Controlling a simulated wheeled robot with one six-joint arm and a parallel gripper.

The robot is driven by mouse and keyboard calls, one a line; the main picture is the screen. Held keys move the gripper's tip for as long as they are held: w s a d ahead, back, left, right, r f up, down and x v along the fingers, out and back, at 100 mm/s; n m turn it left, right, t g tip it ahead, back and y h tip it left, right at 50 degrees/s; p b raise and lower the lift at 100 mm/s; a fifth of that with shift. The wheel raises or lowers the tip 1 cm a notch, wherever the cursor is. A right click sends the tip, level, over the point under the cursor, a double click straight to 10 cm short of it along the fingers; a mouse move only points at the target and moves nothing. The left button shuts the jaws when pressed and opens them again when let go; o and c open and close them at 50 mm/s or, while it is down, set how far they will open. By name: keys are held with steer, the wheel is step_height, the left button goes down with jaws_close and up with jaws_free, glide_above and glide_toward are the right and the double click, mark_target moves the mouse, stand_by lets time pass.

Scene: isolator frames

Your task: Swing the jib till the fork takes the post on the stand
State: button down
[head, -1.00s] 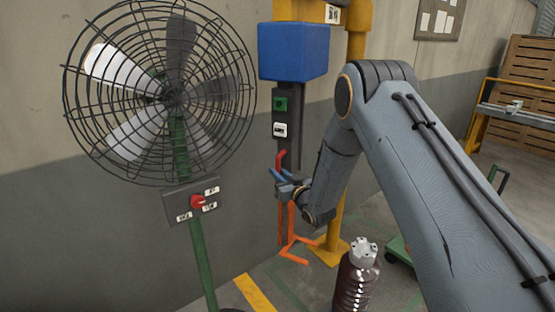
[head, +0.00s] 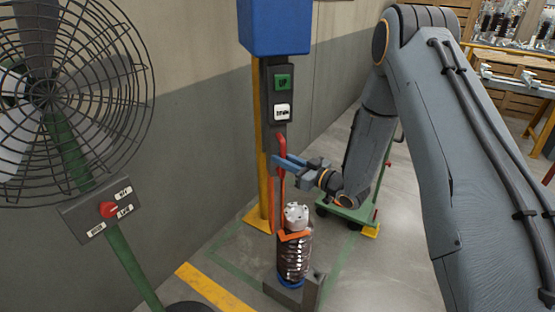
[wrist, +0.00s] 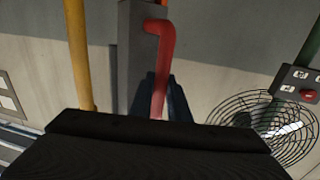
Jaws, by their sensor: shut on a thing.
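My gripper (head: 277,162) is shut on the red handle (head: 282,146) of the hanging hoist unit. The handle also shows between the blue fingers in the wrist view (wrist: 163,72). The orange fork (head: 295,236) hangs below the handle, at the upper part of the brown ribbed post (head: 293,262), just under its grey cap. The fork's near prong crosses in front of the post. Its far side is hidden, so I cannot tell how deep the post sits in it. The post stands upright on a grey stand (head: 312,290) with a blue ring at its foot.
The hoist's blue box (head: 275,25) and button panel (head: 281,95) hang above the handle. A yellow column (head: 265,170) stands behind. A caged fan (head: 60,95) with a switch box (head: 103,209) is at left. A green trolley (head: 350,208) stands behind my arm.

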steer(key=shift+w+d+r, duration=0.1)
steer(key=shift+w+d, duration=0.05)
steer(key=shift+d, duration=0.1)
steer(key=c, duration=1.7)
jaws_free()
steer(key=shift+b+v, duration=1.25)
steer(key=shift+v, duration=2.6)
